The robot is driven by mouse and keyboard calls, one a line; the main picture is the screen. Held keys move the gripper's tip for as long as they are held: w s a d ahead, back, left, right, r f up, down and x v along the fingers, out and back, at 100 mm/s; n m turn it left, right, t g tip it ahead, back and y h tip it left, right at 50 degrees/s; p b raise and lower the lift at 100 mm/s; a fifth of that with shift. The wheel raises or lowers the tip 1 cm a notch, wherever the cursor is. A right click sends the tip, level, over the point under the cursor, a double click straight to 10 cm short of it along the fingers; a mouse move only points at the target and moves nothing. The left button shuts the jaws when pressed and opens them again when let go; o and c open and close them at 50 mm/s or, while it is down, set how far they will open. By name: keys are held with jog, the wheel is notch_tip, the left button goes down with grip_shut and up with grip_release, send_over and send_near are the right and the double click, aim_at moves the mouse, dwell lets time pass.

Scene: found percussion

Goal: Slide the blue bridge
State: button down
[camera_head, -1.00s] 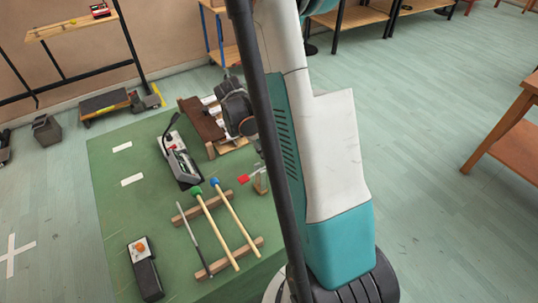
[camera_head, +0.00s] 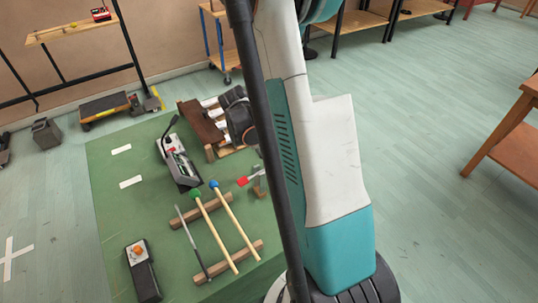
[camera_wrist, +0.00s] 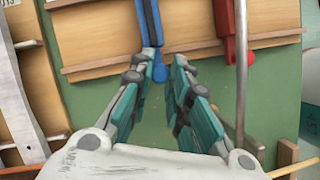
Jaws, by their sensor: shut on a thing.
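The blue bridge (camera_wrist: 150,25) is a blue bar with a round knob (camera_wrist: 160,73) at its near end, set across wooden rails in the wrist view. My gripper (camera_wrist: 158,70) has its teal-padded fingers on both sides of the knob, shut on it. A red bridge (camera_wrist: 228,25) lies to the right, apart from my fingers. In the head view my dark wrist (camera_head: 238,115) is over the wooden instrument at the back of the green table, and the blue bridge is hidden there.
On the green table (camera_head: 115,220) lie a meter-like device (camera_head: 178,165), mallets on wooden bars (camera_head: 215,228) and a dark box with an orange knob (camera_head: 143,270). A thin upright rod (camera_wrist: 241,80) stands right of my fingers. The table's left part is mostly clear.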

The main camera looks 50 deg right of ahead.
jog(key=shift+s+a, duration=0.2)
jog(key=shift+s, duration=0.75)
jog(key=c, duration=1.5)
grip_release()
jog(key=shift+w+r, duration=0.1)
jog(key=v, duration=1.1)
jog(key=shift+a+r, duration=0.1)
jog(key=shift+r, duration=0.3)
